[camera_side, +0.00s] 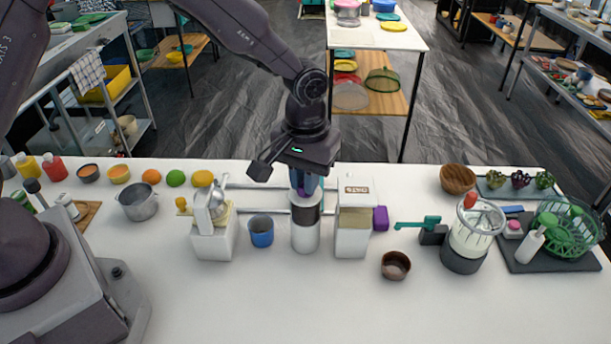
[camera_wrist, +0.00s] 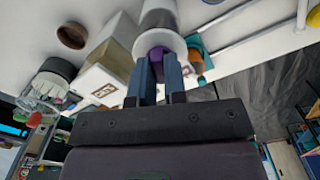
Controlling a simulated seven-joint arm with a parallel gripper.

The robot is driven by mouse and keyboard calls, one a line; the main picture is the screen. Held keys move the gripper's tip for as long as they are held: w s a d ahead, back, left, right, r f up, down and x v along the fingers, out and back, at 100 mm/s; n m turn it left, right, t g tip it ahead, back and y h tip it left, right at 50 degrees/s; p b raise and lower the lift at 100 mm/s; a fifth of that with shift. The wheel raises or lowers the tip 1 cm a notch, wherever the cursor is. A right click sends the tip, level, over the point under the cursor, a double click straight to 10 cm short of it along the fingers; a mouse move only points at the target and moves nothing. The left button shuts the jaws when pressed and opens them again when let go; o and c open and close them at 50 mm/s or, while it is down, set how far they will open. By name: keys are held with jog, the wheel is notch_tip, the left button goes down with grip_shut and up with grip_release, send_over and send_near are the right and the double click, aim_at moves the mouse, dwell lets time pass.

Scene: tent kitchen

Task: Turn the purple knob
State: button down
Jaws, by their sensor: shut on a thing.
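My gripper (camera_side: 306,186) points straight down over the white and black cylindrical grinder (camera_side: 305,235). In the wrist view my gripper's blue fingers (camera_wrist: 157,78) are on either side of a purple knob (camera_wrist: 156,56) on top of that grinder (camera_wrist: 160,20). The gripper is shut on this knob. In the side view the fingers hide most of the knob. A second purple part (camera_side: 381,218) sticks out from the right side of the white oats dispenser (camera_side: 353,235).
A blue cup (camera_side: 261,231) and a white juicer-like device (camera_side: 213,235) stand to the left. A brown bowl (camera_side: 395,265), a blender-like machine (camera_side: 470,240) and a green basket (camera_side: 566,228) are to the right. Metal rails run behind the grinder. The front of the table is clear.

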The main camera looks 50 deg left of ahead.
jog(key=m, duration=0.6)
jog(key=shift+r, duration=0.1)
jog(key=m, duration=0.6)
jog(key=shift+m, duration=0.4)
jog(key=c, duration=1.2)
grip_release()
jog(key=shift+o, duration=0.2)
notch_tip(320, 180, up, 13)
